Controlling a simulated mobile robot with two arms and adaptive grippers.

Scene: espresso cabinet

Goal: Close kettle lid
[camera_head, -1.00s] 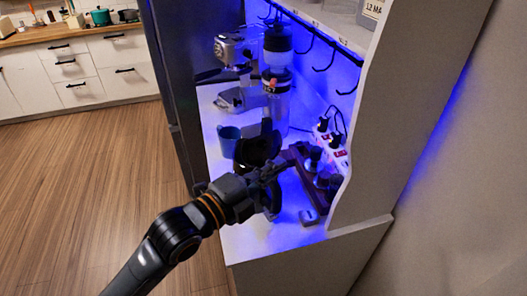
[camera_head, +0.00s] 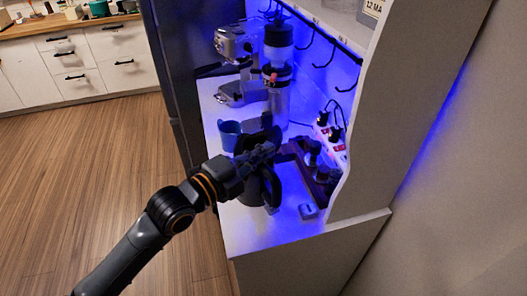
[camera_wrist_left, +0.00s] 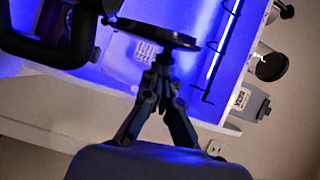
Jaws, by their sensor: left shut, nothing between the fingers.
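The dark kettle (camera_head: 251,192) stands on the white cabinet counter, partly hidden behind my left gripper. Its lid (camera_head: 270,134) appears raised at the top; my gripper covers much of it, so its exact angle is hard to tell. In the left wrist view the lid (camera_wrist_left: 158,34) shows as a thin black disc, nearly edge-on, with the dark kettle handle (camera_wrist_left: 45,42) at the upper left. My left gripper (camera_head: 270,150) is shut and empty, at the lid. In the wrist view its fingertips (camera_wrist_left: 164,58) are close to the lid's edge; contact is unclear. My right gripper is not in view.
A blue cup (camera_head: 229,134) stands just behind the kettle. An espresso machine (camera_head: 238,62) and a grinder (camera_head: 277,75) stand farther back. A dark wooden rack (camera_head: 305,172) and a small box (camera_head: 308,211) are at the right, near the cabinet's side panel (camera_head: 395,130).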

